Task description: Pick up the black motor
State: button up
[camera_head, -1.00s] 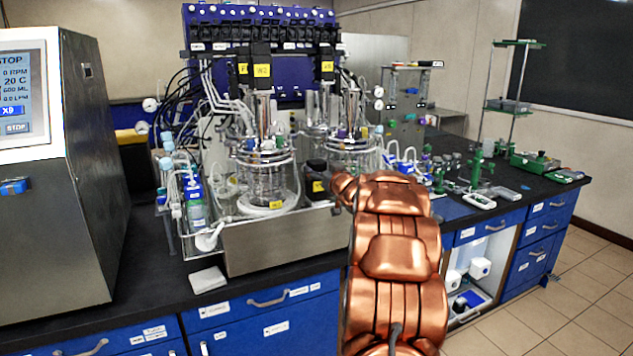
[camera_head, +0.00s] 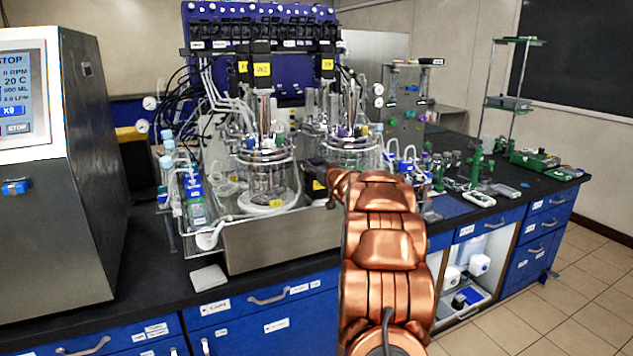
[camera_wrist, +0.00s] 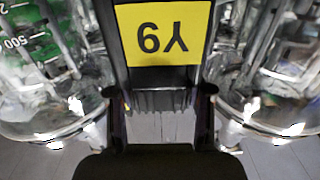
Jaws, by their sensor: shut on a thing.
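A black motor with a yellow label (camera_wrist: 160,34) fills the upper middle of the wrist view; the label reads Y9 upside down. My gripper (camera_wrist: 161,98) has one dark finger on each side of the motor's lower end and is shut on it. In the head view the yellow label of a black block (camera_head: 319,185) shows between the two glass vessels, low behind the steel tray wall. My gripper (camera_head: 318,172) is at this block, partly hidden by my copper arm. I cannot tell whether the motor touches what is under it.
Glass vessels stand close on both sides, the left one (camera_head: 267,182) and the right one (camera_head: 352,150). Other black blocks with yellow labels (camera_head: 262,70) sit above them. A steel tray wall (camera_head: 275,240) is in front. Green stands (camera_head: 476,165) are at the right.

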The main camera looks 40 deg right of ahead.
grip_shut()
jog(key=shift+r, duration=0.15)
